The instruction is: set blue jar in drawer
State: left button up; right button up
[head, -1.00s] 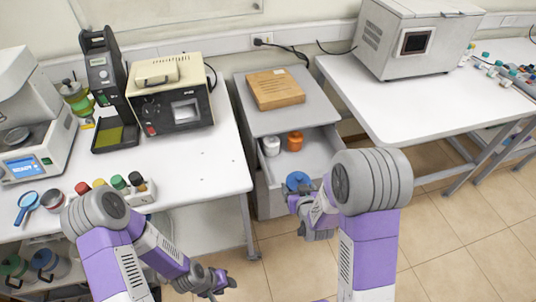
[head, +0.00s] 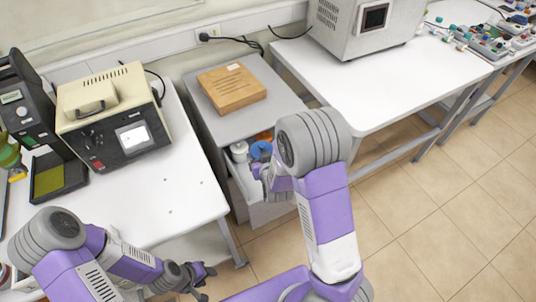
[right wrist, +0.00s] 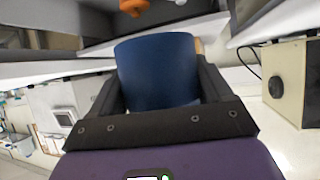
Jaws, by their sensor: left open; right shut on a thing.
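The blue jar (head: 261,149) is at the open drawer (head: 275,211), near the other jars. In the right wrist view the blue jar (right wrist: 158,72) fills the space between the fingers. My right gripper (head: 262,168) is shut on it, partly hidden by my own arm. Whether the jar touches the drawer floor cannot be told. A white jar (head: 239,151) and an orange jar (head: 265,136) stand in the drawer; the orange one is partly covered by the blue jar. My left gripper (head: 204,283) is open and empty, low in front of the left table.
A wooden box (head: 231,88) lies on the grey cabinet (head: 205,117) above the drawer. The left table (head: 150,205) holds a cream and black device (head: 112,120). The right table (head: 365,95) carries a large grey device (head: 360,25).

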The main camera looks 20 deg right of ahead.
jog(key=w+d+f+m+g+h+b, duration=0.1)
jog(key=w+d+f+m+h+b, duration=0.15)
jog(key=d, duration=0.25)
jog(key=w+d+f+m+g+h+b, duration=0.1)
jog(key=w+d+f+m+g+h, duration=0.15)
jog(key=d+m, duration=0.2)
jog(key=d+f+m+g+h+b, duration=0.1)
jog(key=f+b, duration=0.1)
jog(key=f, duration=0.3)
jog(key=w+d+f+m+g+h+b, duration=0.1)
jog(key=d+f, duration=0.1)
jog(key=f, duration=0.3)
jog(key=d+f+m+g+h+b, duration=0.1)
jog(key=f+b, duration=0.1)
jog(key=f, duration=0.4)
jog(key=shift+w+d+m+h+b, duration=0.2)
jog(key=shift+m+h+b, duration=0.1)
jog(key=shift+m+h, duration=0.1)
jog(key=shift+f, duration=0.15)
jog(key=o, duration=0.6)
jog(key=shift+f, duration=0.1)
jog(key=o, duration=0.4)
